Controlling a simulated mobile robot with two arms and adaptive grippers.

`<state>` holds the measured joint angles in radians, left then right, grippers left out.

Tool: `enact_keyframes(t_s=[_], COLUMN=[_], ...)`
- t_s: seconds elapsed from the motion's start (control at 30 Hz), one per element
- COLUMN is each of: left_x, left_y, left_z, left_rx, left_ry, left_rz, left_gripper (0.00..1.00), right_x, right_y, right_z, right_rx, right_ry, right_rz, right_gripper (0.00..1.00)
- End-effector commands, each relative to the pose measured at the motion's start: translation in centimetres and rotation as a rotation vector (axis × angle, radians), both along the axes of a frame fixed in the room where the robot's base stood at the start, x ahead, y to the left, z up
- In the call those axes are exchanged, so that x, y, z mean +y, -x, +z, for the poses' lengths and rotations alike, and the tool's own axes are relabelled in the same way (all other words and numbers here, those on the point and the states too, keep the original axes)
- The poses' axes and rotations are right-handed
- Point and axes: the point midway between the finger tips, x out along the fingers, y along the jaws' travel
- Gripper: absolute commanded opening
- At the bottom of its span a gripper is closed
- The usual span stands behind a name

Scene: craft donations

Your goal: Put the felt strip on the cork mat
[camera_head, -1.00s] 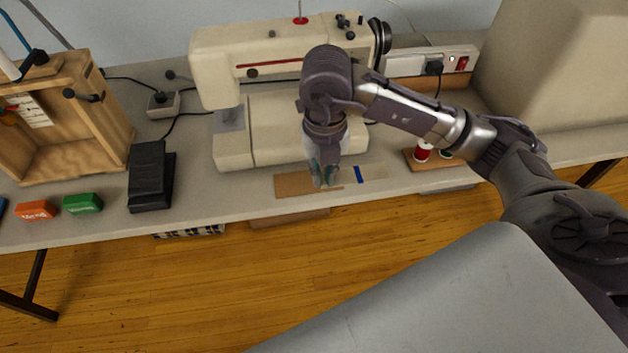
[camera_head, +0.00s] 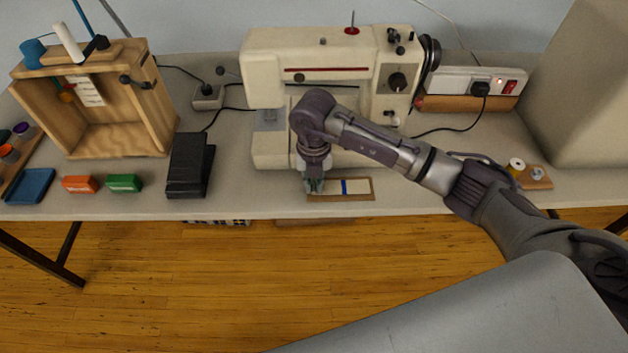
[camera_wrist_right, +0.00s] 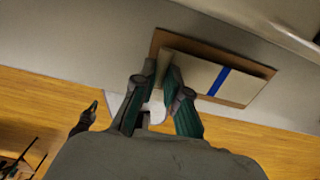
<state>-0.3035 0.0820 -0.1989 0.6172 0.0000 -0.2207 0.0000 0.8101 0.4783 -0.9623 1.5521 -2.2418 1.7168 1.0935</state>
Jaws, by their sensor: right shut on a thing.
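The felt strip (camera_head: 357,187), cream with a blue band, lies over the brown cork mat (camera_head: 341,200) near the table's front edge. In the right wrist view the strip (camera_wrist_right: 243,86) lies within the outline of the mat (camera_wrist_right: 158,42), with brown margin showing around it. My right gripper (camera_head: 314,188) points down at the mat's left end. In the wrist view its green-padded fingers (camera_wrist_right: 161,72) are shut on the strip's left end, which they partly hide. Whether the strip lies fully flat is unclear. My left gripper cannot be made out.
The sewing machine (camera_head: 300,60) stands close behind the mat. A black pedal (camera_head: 186,168) and green (camera_head: 124,183) and orange (camera_head: 80,184) blocks lie to the left. A small board with spools (camera_head: 537,183) is at right.

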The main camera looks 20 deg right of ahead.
Motion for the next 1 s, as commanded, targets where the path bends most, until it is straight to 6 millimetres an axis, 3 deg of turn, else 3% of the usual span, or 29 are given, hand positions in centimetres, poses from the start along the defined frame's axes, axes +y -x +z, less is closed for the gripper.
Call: enact_keyframes(t_s=[0.33,0.37,0.5,0.8,1.0], left_x=[-0.3,-0.3,-0.4,-0.4,-0.3], left_y=[-0.5,-0.5,-0.6,-0.6,-0.6], left_z=[-0.2,-0.2,-0.1,0.0,-0.2], left_rx=[-0.008,-0.008,-0.009,-0.009,-0.009], left_ry=[0.004,0.005,0.005,0.005,0.005], left_rz=[-0.001,-0.001,-0.001,-0.001,-0.001], left_gripper=[0.0,0.0,0.0,0.0,0.0], right_x=[0.0,0.0,0.0,0.0,0.0], right_y=[0.0,0.0,0.0,0.0,-0.2], right_z=[-0.6,-0.5,-0.4,-0.3,1.7], right_rx=[-0.001,-0.001,-0.001,-0.001,-0.006], right_ry=[0.0,0.0,0.0,0.0,-0.002], right_rz=[0.0,0.0,0.0,0.0,-0.001], right_gripper=[0.0,0.14,0.37,0.38,0.38])
